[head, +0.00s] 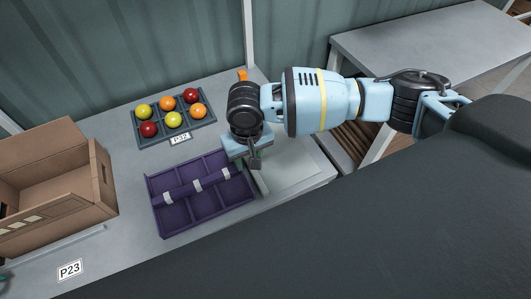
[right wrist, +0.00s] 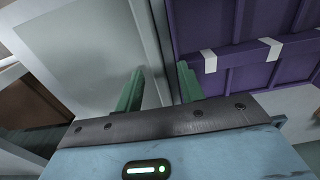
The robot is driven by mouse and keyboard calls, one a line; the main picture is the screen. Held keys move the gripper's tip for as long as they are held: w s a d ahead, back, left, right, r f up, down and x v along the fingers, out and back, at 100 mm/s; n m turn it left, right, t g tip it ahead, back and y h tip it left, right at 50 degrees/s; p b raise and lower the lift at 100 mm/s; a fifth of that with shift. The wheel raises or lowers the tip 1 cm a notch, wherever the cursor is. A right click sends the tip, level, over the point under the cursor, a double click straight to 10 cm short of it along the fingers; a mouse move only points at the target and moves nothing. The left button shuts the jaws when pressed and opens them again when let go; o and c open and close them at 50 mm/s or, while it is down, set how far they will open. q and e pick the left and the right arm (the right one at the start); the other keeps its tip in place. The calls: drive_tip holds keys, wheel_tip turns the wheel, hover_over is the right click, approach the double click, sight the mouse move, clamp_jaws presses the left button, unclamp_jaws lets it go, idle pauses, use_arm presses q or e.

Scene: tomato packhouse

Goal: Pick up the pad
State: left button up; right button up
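A pale grey-green flat square plate (head: 290,172), the only pad-like thing I see, lies on the table right of the purple tray. It fills the upper left of the right wrist view (right wrist: 75,50), with a lighter rim. My right gripper (head: 254,160) is low over the gap between plate and tray, hiding part of both.
The purple compartment tray (head: 163,218), crossed by a bar with white bands, lies close left of my right gripper. A dark tray (head: 152,111) of red, orange and yellow tomatoes stands behind it. A cardboard box (head: 105,190) stands left. Another table (head: 415,50) is at back right.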

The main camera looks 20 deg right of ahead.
drive_tip(key=shift+s+d+f+g, duration=0.15)
drive_tip(key=shift+s+f, duration=0.1)
drive_tip(key=shift+f, duration=0.35)
drive_tip(key=shift+s+d+f+g, duration=0.15)
drive_tip(key=shift+s+f, duration=0.05)
drive_tip(key=shift+f, duration=0.45)
clamp_jaws()
drive_tip(key=shift+w, duration=0.1)
drive_tip(key=shift+w+d, duration=0.15)
drive_tip(key=shift+r, duration=0.25)
